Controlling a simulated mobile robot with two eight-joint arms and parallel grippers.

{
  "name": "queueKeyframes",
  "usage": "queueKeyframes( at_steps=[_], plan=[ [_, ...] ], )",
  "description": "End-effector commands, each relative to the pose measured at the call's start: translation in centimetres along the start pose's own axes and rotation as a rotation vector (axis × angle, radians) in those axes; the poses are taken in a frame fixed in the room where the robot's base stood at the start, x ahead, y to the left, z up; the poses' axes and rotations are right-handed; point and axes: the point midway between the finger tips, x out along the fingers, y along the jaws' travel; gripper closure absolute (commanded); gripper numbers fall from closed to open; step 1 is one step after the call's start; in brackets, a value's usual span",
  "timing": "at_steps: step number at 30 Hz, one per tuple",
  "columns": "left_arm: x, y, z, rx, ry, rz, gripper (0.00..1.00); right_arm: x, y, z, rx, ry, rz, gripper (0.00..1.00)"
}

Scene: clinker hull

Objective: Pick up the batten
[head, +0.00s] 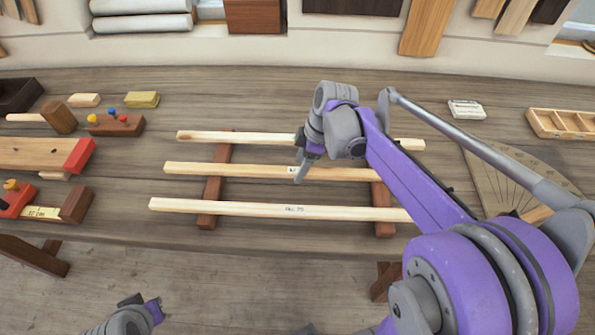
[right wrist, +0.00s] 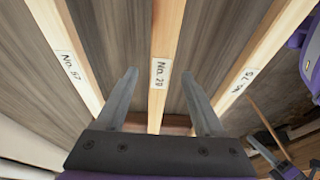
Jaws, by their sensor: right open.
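Three pale battens lie side by side across two brown supports. In the head view they are the far batten (head: 235,137), the middle batten (head: 230,170) and the near batten (head: 230,207). In the right wrist view the middle batten (right wrist: 161,40) has a label whose last digit is hard to read; its neighbours read No. 57 (right wrist: 70,50) and No. 75 (right wrist: 255,60). My right gripper (head: 303,167) is open over the middle batten, its fingers (right wrist: 158,75) on either side; contact is unclear. My left gripper (head: 153,309) is low in the head view, away from the battens.
The brown supports (head: 212,190) stand on the wooden bench. A mallet (head: 58,116), a block with coloured knobs (head: 116,124) and other tools lie at left. A divided tray (head: 562,124) and a fan-shaped board (head: 497,183) lie at right. Bench left of the battens is partly clear.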

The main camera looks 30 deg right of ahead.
Motion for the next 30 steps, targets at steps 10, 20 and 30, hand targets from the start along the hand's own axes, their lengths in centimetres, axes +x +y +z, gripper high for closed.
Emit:
queueKeyframes(
  at_steps=[10,20,30],
  plan=[
    [0.07,0.00,0.08,0.000,-0.001,0.000,1.00,1.12,-0.04,0.02,0.001,0.000,0.000,0.30],
    [0.07,0.00,0.08,0.000,-0.001,0.000,1.00,1.09,-0.04,0.02,0.001,0.000,0.000,0.89],
    [0.07,0.00,0.08,0.000,-0.001,0.000,1.00,1.07,-0.04,0.01,0.001,0.000,0.000,1.00]
  ],
)
